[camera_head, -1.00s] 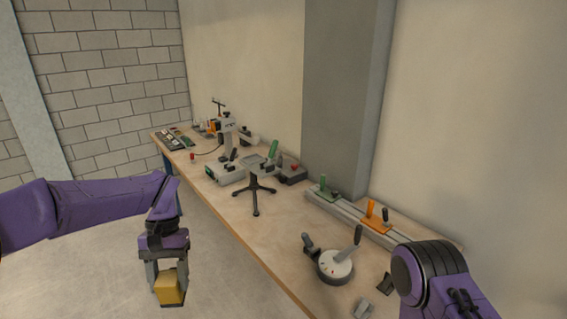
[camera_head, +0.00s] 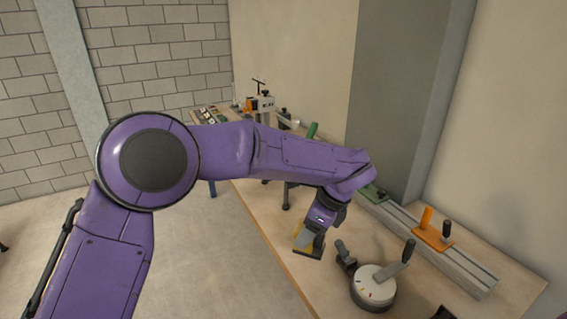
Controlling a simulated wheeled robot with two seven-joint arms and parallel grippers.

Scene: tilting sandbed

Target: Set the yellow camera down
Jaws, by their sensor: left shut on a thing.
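My left arm reaches across the picture, and its gripper (camera_head: 308,240) is over the wooden bench (camera_head: 272,222), near its front edge. The gripper is shut on the yellow camera (camera_head: 297,231), a small yellow block with a dark bottom edge. The fingers cover much of the camera. It is at or just above the bench top; I cannot tell whether it touches. My right gripper is out of view.
A round grey-white turntable (camera_head: 373,287) with dark handles stands close to the right of the camera. A rail (camera_head: 435,258) with an orange clamp (camera_head: 431,232) runs along the wall. My arm hides much of the middle bench.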

